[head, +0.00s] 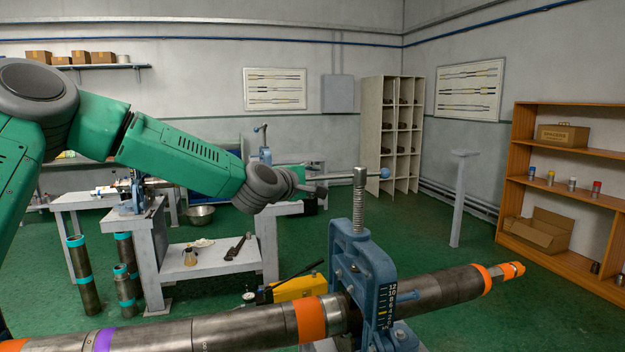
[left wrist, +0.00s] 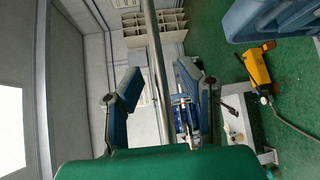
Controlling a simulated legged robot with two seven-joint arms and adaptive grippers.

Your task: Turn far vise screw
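The blue vise (head: 368,262) stands upright at centre right around a long pipe (head: 440,289). Its threaded screw (head: 359,202) rises from the top, with a thin crossbar (head: 372,174) ending in a blue ball at the right. Part of the vise (left wrist: 270,18) shows at upper right. My right gripper is not in view.
A yellow tool (head: 300,288) lies behind the pipe and also shows in the left wrist view (left wrist: 258,66). A grey workbench (head: 210,262) stands at left behind my arm, with upright pipes (head: 85,280) beside it. A wooden shelf (head: 565,150) stands at right. Green floor is open between.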

